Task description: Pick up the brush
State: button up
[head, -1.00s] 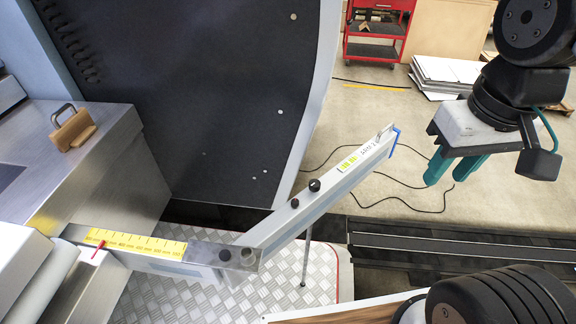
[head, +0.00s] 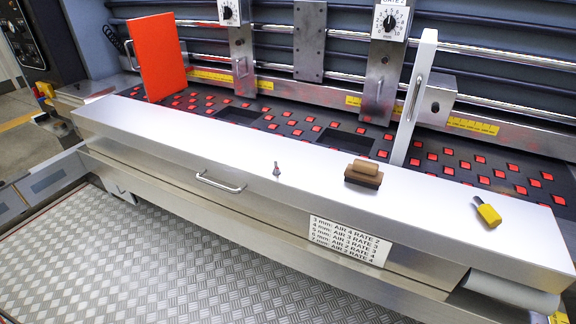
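A brush (head: 364,173) with a brown wooden top and a darker lower part rests on the flat silver metal cover (head: 250,155) of the machine, right of the middle in the head view. It stands near the cover's back edge, with nothing lying on it. My gripper is not in the head view now.
A yellow-handled tool (head: 487,212) lies right of the brush, and a small pointed object (head: 277,168) stands to its left. A white upright plate (head: 415,98) rises behind. An orange panel (head: 158,57) stands at the back left. The cover around the brush is clear.

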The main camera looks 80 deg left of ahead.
aim_at(362, 173)
jog(key=u, duration=2.1)
jog(key=k, duration=0.5)
jog(key=u, duration=0.45)
jog(key=i, duration=1.35)
jog(key=z, duration=0.25)
